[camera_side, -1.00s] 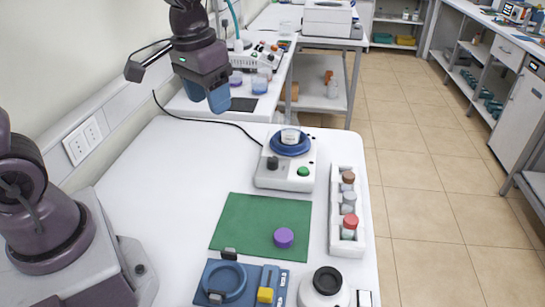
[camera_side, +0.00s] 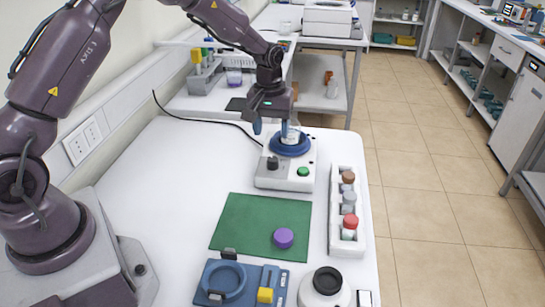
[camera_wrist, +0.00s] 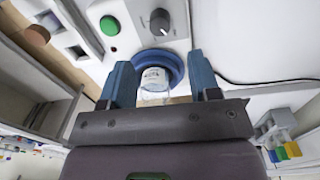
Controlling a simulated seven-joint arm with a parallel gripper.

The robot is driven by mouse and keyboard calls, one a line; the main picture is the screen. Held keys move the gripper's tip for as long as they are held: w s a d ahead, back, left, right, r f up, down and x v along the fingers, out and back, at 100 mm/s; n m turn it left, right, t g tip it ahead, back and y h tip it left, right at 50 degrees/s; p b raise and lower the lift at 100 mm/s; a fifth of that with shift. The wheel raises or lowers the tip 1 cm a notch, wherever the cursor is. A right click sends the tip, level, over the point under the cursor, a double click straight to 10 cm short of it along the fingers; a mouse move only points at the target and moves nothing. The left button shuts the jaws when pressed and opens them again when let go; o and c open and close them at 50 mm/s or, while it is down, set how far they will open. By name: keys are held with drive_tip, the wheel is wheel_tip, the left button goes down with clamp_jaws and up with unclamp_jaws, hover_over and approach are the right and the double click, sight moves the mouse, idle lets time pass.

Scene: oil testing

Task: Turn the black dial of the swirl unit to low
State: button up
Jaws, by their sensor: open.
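The swirl unit (camera_side: 262,180) is a white box with a blue round platform and a clear beaker (camera_side: 294,134) on top. Its black dial (camera_side: 272,163) is on the front left, and a green button (camera_side: 303,171) is to the right. In the wrist view the dial (camera_wrist: 160,21) is at the top, beyond the blue platform (camera_wrist: 176,66), with a pale pointer mark too small to read. My gripper (camera_side: 271,128) is open above the back of the unit, beside the beaker. In the wrist view the beaker (camera_wrist: 154,82) appears between the fingers; whether they touch it, I cannot tell.
A green mat (camera_side: 240,222) with a purple cap (camera_side: 284,238) lies in front of the unit. A white rack (camera_side: 335,245) of vials stands to the right. A blue fixture (camera_side: 210,270) and a round black-topped device (camera_side: 325,285) are nearest. The table's left side is clear.

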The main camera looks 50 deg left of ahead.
sight(272, 158)
wheel_tip(272, 158, down, 9)
drive_tip(key=shift+w+d+r, duration=0.1)
idle(0.3)
drive_tip(key=c, duration=0.9)
